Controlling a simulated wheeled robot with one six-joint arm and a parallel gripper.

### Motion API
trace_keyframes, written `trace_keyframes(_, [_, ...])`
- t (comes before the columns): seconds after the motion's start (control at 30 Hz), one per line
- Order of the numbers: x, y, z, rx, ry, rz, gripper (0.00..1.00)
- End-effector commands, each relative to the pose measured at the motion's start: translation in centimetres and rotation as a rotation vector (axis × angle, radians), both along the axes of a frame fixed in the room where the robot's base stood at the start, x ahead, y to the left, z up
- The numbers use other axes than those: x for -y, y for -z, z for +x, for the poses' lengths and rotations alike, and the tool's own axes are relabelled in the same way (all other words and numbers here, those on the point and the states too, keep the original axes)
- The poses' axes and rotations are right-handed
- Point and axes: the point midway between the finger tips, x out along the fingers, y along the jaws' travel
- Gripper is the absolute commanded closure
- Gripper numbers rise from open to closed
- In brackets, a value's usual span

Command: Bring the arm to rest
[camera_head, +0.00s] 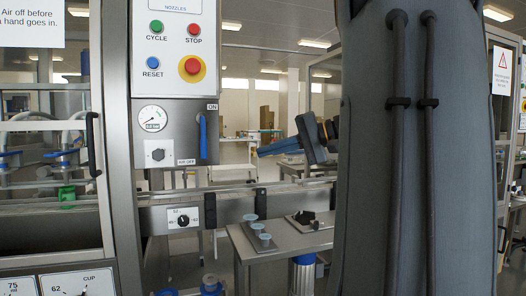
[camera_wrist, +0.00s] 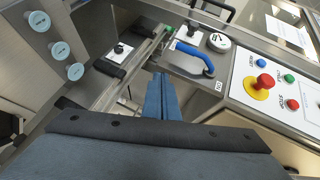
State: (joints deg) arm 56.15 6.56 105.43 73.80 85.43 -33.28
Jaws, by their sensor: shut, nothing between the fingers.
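My gripper (camera_head: 262,151) hangs in mid-air to the right of the machine's control panel in the head view, with its blue fingers pointing left. In the wrist view the fingers of my gripper (camera_wrist: 157,90) lie together, shut and empty. The fingertips appear near the blue valve handle (camera_wrist: 195,55) in that view, but in the head view the handle (camera_head: 203,136) stands clear to their left. A large dark link of my arm (camera_head: 415,160) fills the right of the head view and hides what is behind it.
The panel (camera_head: 175,85) carries cycle, stop and reset buttons and a red emergency button (camera_head: 192,66). A gauge (camera_head: 152,118) and a rail (camera_head: 225,206) sit below. Glazed cabinets stand left and right.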

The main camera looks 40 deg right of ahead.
Motion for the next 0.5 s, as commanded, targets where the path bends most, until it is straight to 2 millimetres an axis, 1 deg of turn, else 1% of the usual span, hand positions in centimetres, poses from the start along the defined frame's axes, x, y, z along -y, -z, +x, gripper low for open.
trace_keyframes(0.43, [-0.09,0.01,0.07,0.0,-0.001,0.0,1.0])
trace_keyframes(0.5, [-0.56,0.31,0.18,-0.01,-0.007,-0.001,1.0])
